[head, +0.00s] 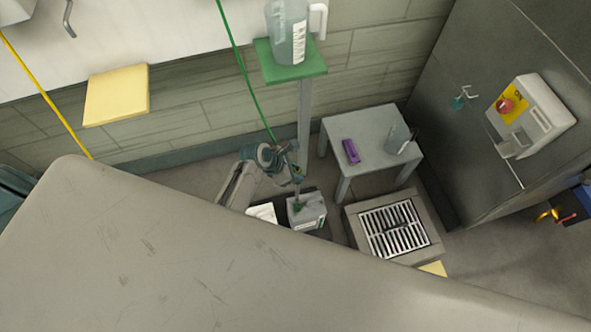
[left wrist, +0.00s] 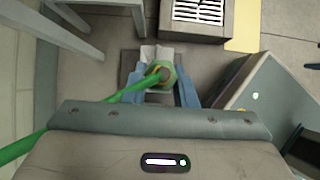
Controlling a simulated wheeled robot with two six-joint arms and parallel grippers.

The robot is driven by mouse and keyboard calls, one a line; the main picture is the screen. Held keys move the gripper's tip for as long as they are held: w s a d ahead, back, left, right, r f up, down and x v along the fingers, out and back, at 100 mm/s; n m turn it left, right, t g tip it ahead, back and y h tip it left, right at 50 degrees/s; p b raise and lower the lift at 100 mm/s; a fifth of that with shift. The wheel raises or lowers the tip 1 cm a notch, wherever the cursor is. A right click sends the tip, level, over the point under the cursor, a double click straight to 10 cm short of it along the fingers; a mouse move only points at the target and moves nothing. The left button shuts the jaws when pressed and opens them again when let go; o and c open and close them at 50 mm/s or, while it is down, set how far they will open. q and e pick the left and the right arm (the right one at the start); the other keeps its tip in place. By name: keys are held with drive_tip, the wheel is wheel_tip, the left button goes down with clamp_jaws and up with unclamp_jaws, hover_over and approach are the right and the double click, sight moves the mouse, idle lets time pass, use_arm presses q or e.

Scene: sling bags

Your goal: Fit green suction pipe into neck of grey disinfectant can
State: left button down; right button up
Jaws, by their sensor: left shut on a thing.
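The grey disinfectant can (head: 309,218) stands on the floor below my left arm in the head view. Green shows at its top, around the neck. The green suction pipe (head: 243,68) runs down from the top of the picture to my left gripper (head: 298,176). In the left wrist view the pipe (left wrist: 128,92) comes in from the left to the left gripper (left wrist: 160,80), whose blue fingers are shut on its green end piece. The gripper is above the can. I cannot tell whether the pipe's end is inside the neck. My right gripper is in neither view.
A white container (head: 263,212) stands beside the can. A grey table (head: 375,128) with a purple box (head: 351,151) and jug (head: 399,139) is behind, right. A floor drain (head: 395,228) lies right of the can. A green shelf (head: 290,72) on a post stands behind.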

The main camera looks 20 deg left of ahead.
sight(297, 187)
use_arm(q)
drive_tip(key=shift+f+b, duration=0.45)
drive_tip(key=shift+b, duration=0.1)
wheel_tip(297, 187, down, 2)
drive_tip(key=shift+f+b, duration=0.25)
drive_tip(key=shift+b, duration=0.3)
drive_tip(key=shift+f+b, duration=0.3)
drive_tip(key=shift+f, duration=0.8)
drive_tip(key=shift+r, duration=0.1)
drive_tip(key=shift+p, duration=0.35)
